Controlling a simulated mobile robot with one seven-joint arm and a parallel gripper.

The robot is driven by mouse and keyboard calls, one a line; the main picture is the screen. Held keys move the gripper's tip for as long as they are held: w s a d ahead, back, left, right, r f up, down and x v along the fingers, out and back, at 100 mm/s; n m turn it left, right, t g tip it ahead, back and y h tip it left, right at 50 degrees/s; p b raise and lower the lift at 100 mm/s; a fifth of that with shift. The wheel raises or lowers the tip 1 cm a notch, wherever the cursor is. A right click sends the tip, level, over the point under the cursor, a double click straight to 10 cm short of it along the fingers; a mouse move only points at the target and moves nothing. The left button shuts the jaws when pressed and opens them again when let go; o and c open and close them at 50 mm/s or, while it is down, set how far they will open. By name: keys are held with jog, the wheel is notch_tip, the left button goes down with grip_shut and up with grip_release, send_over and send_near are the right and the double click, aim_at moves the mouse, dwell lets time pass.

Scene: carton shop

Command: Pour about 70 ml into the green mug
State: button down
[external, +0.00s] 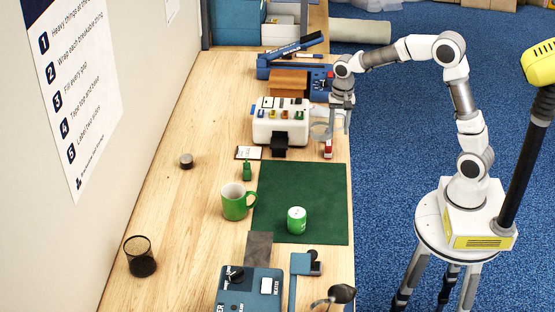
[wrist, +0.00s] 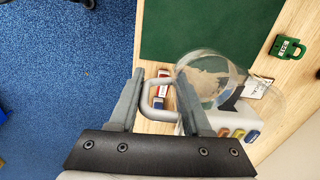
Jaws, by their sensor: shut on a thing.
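The green mug (external: 234,203) stands upright on the wooden bench, at the left edge of a dark green mat, its handle to the right. It does not show in the wrist view. My gripper (external: 340,121) is at the right edge of the bench, farther back than the mug. It is shut on the grey handle (wrist: 148,96) of a clear jug, which shows between the fingers in the wrist view (wrist: 160,80). The transparent jug (external: 319,131) looks held beside the white machine. Its contents are hard to make out.
A green and white can (external: 297,220) stands on the green mat (external: 315,185). A white machine with coloured buttons (external: 281,122) is left of the jug. A small green object (external: 247,171), a card (external: 248,153) and a mesh cup (external: 140,258) are on the bench.

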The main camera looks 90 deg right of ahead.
jog(key=shift+r, duration=0.7)
jog(key=shift+w+a+r, duration=0.1)
jog(key=shift+w+r, duration=0.15)
jog(key=shift+w, duration=0.05)
jog(key=w+a+r+p, duration=0.1)
jog(key=w+a+p, duration=0.3)
jog(key=w+a, duration=0.5)
jog(key=w+a+r+p, duration=0.1)
jog(key=w+a+p, duration=0.2)
jog(key=w+a, duration=0.55)
jog(key=w+a+f+p, duration=0.15)
jog(key=w+a, duration=0.25)
jog(key=a, duration=0.6)
jog(key=w+a+f+p, duration=0.1)
jog(key=w+a+p, duration=0.2)
jog(key=a, duration=0.6)
notch_tip(320, 180, down, 8)
jog(key=shift+a, duration=0.15)
jog(key=shift+w+y, duration=0.1)
jog(key=shift+y, duration=0.2)
